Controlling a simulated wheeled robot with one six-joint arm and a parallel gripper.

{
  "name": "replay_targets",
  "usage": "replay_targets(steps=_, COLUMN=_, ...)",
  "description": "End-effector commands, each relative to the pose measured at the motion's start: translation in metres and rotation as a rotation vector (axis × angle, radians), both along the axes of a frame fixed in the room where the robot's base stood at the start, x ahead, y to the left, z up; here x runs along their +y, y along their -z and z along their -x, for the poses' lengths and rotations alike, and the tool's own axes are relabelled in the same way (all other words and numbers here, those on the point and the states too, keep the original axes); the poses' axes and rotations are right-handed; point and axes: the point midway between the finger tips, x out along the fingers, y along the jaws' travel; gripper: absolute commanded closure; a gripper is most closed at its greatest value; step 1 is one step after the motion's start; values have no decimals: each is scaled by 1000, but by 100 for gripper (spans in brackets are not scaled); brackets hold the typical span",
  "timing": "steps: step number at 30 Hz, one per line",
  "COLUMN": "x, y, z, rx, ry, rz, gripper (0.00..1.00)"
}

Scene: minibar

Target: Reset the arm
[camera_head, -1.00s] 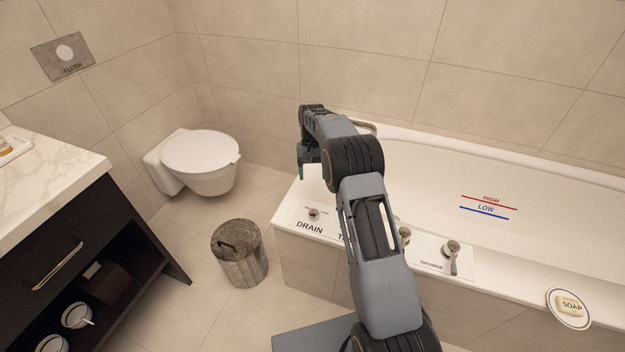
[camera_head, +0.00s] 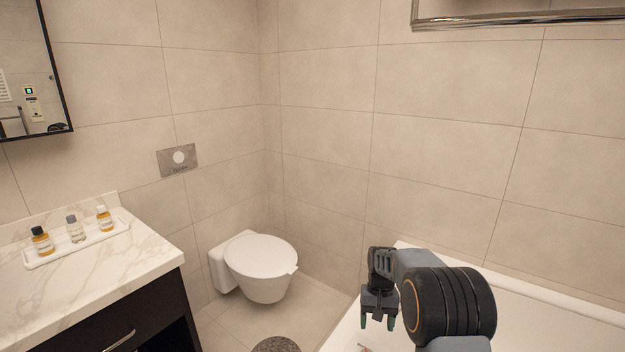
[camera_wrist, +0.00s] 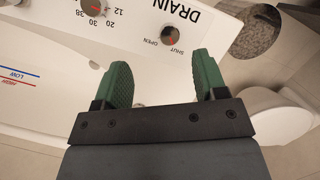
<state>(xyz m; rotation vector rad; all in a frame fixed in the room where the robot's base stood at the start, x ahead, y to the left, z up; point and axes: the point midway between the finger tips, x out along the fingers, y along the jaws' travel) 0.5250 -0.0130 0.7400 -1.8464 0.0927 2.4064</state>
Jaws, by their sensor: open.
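My gripper (camera_head: 378,322) is at the lower right of the head view, above the end of the white bathtub (camera_head: 540,322). Its fingers point down. In the wrist view my gripper (camera_wrist: 163,82) shows two green fingertips spread wide apart with nothing between them. Beyond the fingers is the tub's control panel, with the drain knob (camera_wrist: 170,36) marked shut and open, and a temperature dial (camera_wrist: 92,8). The fingers do not appear to touch either one.
A white toilet (camera_head: 262,262) stands in the corner. A bin (camera_head: 277,345) shows at the bottom edge. A marble counter (camera_head: 150,262) at the left bears a tray (camera_head: 48,258) with 3 small bottles. A metal rail (camera_head: 520,18) is on the wall, upper right. The toilet's floor side looks clear.

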Motion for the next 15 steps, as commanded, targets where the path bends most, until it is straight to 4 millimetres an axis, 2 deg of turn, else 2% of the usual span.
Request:
replay_targets(steps=1, x=1, y=-36, z=17, rx=-38, ry=-15, rz=4, gripper=35)
replay_targets(steps=6, x=5, y=-107, z=77, rx=-159, ry=-57, rz=15, gripper=35)
replay_targets(steps=12, x=10, y=-176, z=149, rx=-303, ry=-97, rz=28, gripper=35)
replay_targets(steps=15, x=11, y=-202, z=179, rx=-368, ry=-109, rz=34, gripper=35)
